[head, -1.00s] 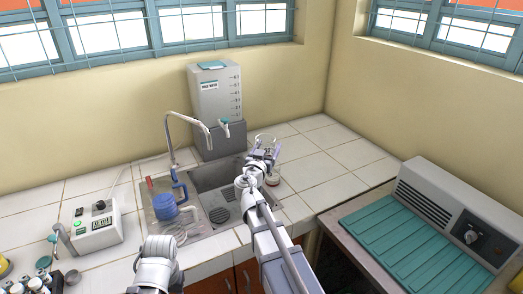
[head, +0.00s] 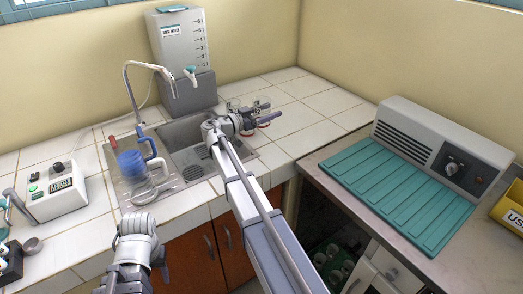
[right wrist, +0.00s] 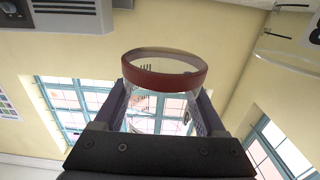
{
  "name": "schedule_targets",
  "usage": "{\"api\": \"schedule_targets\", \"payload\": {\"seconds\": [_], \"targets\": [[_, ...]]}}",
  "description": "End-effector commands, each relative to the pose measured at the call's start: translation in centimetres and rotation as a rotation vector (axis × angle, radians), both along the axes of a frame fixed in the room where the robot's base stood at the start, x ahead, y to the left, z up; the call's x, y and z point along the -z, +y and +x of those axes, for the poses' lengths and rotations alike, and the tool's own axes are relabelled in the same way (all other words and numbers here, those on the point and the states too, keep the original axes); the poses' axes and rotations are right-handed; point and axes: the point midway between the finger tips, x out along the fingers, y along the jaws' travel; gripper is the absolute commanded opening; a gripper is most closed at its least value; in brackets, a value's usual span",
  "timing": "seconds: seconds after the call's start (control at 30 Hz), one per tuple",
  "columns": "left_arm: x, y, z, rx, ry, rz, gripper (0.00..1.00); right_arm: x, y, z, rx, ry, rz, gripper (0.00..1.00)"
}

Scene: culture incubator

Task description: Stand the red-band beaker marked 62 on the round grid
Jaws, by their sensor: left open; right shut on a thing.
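A clear glass beaker with a red band (right wrist: 165,72) is between the fingers of my right gripper (right wrist: 165,105) in the right wrist view, and the gripper is shut on it. I cannot read a number on it. In the head view my right gripper (head: 268,112) is over the counter right of the sink, with glass and a bit of red (head: 264,125) partly hidden around it. A dark slotted round patch in the sink (head: 193,172) may be the round grid; I cannot be sure. My left gripper (head: 140,272) is open and empty at the lower left.
A water tank (head: 183,45) stands behind. A grey heater-like unit (head: 440,145) with a teal ribbed mat (head: 400,190) is on the right table. White tiles right of the sink are clear.

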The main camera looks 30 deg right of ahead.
Motion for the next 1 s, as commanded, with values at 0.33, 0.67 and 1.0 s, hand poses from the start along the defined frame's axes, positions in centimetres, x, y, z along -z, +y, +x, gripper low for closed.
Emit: {"api": "schedule_targets", "payload": {"seconds": [0.33, 0.67, 1.0], "targets": [[3.2, 0.0, 0.0, 0.000, 0.000, 0.000, 0.50, 3.2, 0.0, 0.0, -0.002, 0.000, 0.000, 0.10], [6.4, 0.0, 0.0, 0.000, 0.000, 0.000, 0.50, 6.4, 0.0, 0.0, -0.003, 0.000, 0.000, 0.10], [8.6, 0.0, 0.0, 0.000, 0.000, 0.000, 0.50, 8.6, 0.0, 0.0, -0.003, 0.000, 0.000, 0.10]]}}
